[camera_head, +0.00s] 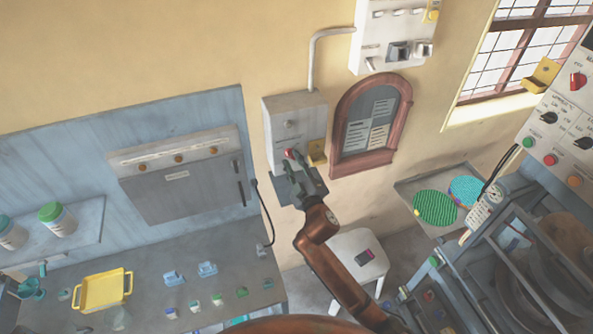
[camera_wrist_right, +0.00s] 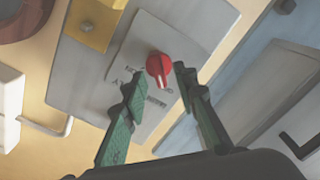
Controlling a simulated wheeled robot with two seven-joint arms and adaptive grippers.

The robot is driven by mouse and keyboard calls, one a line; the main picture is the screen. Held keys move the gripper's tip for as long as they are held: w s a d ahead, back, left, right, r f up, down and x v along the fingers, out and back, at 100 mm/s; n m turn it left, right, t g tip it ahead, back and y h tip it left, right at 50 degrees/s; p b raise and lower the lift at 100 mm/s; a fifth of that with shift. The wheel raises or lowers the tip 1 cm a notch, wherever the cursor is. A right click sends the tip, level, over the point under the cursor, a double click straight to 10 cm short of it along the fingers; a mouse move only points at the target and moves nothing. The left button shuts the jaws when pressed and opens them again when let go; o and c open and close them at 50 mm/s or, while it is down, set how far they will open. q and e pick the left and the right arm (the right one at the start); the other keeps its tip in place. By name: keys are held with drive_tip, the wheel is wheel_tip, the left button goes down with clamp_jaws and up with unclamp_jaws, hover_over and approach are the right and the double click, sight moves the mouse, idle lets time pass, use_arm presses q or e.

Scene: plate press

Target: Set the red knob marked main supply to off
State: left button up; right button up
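The red knob (camera_head: 290,153) sits on the lower front of a grey wall box (camera_head: 290,115). In the right wrist view the knob (camera_wrist_right: 160,68) is on a grey plate with dark lettering too small to read surely. A pale mark on the knob faces the bottom of that view. My right gripper (camera_head: 298,170) is at the box's lower front. In the right wrist view its green fingers (camera_wrist_right: 157,80) are apart, one tip on each side of the knob, with gaps; I cannot tell whether they reach its depth. My left gripper is not in view.
A yellow block (camera_head: 317,152) juts from the box right beside the knob, also in the right wrist view (camera_wrist_right: 95,22). A framed notice board (camera_head: 371,125) hangs to the right. A white stool (camera_head: 352,250) with a phone-like object (camera_head: 365,257) stands below.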

drive_tip(key=v, duration=1.1)
drive_tip(key=shift+s, duration=0.2)
